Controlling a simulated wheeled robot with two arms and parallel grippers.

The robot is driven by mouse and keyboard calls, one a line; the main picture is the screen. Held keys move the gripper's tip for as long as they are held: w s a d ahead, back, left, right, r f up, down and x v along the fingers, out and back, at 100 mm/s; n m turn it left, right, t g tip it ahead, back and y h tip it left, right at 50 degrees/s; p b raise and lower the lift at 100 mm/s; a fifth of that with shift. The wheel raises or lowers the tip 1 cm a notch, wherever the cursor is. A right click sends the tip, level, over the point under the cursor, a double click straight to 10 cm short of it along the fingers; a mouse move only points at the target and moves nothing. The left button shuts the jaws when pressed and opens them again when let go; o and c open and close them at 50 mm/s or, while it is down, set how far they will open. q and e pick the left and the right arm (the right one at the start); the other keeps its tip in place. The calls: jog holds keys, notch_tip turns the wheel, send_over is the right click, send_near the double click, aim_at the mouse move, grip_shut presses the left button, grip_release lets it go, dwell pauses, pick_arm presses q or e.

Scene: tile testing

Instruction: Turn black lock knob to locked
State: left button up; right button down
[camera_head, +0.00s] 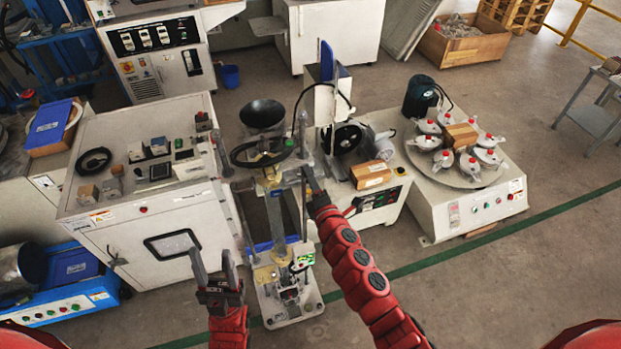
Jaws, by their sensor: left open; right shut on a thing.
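The tall testing machine (272,215) stands in the middle, with a black handwheel, a black bowl (262,114) on top and a green-lit display (304,260) low on its base. My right gripper (309,181) reaches to the right side of its upright column and is shut on a small part there. That part is hidden by the fingers, so I cannot tell the black lock knob or its setting apart. My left gripper (213,262) is open and empty, fingers pointing up, in front of the white cabinet and left of the machine, apart from it.
A white cabinet (120,240) with small items on top stands left. At right, a white unit with a round plate (440,172) carries several red-capped flasks; a brown box (370,174) sits nearer the machine. Floor (470,290) at the lower right is clear.

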dwell(0.3)
jog(key=c, duration=0.5)
grip_release()
jog(key=b+v, duration=0.4)
jog(key=v, duration=1.3)
jog(key=shift+s, duration=0.15)
